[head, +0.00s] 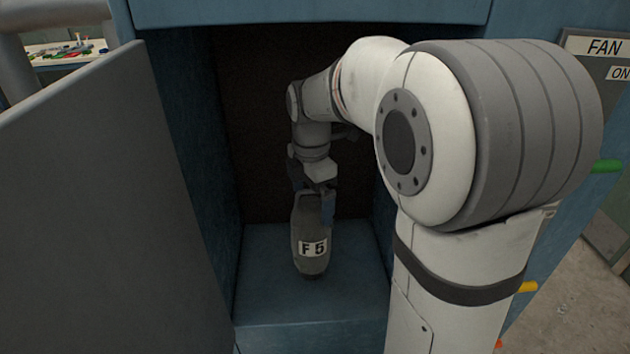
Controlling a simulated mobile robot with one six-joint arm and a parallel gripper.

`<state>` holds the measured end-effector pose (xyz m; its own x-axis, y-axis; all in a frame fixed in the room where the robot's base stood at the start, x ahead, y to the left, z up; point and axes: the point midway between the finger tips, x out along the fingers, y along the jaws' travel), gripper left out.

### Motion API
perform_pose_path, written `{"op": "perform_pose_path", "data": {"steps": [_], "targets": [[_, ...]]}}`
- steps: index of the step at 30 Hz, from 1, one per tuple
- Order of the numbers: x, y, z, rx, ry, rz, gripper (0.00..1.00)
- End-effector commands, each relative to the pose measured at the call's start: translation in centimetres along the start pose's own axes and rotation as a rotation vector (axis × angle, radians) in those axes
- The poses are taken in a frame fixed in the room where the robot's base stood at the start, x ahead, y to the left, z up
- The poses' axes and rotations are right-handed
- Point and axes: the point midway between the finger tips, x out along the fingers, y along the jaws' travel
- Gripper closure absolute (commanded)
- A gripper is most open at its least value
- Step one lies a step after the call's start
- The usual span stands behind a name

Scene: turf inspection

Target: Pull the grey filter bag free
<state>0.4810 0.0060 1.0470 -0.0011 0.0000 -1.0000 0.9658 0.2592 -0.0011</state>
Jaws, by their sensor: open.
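The grey filter bag (312,226), with a white label reading "F 5", stands inside the blue cabinet (250,262), above or on its floor. I cannot tell whether its dark lower end touches the floor. My gripper (313,198) is at the top of the bag, pointing down, with its fingers on either side of it. The fingers are open. Whether they touch the bag is too dark and small to tell.
A grey door panel (90,190) stands open at the left. A panel marked "FAN ON" (603,48) is at the upper right. A green handle (607,166) and a yellow one (527,287) stick out at the right. A cluttered table (65,50) is behind.

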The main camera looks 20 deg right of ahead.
Motion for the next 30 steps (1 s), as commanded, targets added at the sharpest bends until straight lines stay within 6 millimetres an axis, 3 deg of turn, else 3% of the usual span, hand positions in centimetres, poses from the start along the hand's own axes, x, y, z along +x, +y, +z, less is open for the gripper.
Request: {"op": "perform_pose_path", "data": {"steps": [6,17,30], "targets": [[2.6,-0.1,0.1,0.003,0.000,-0.001,0.00],[3.2,-0.1,0.2,0.005,0.000,0.001,0.00],[3.2,-0.1,0.2,0.006,0.000,0.001,0.34]]}}
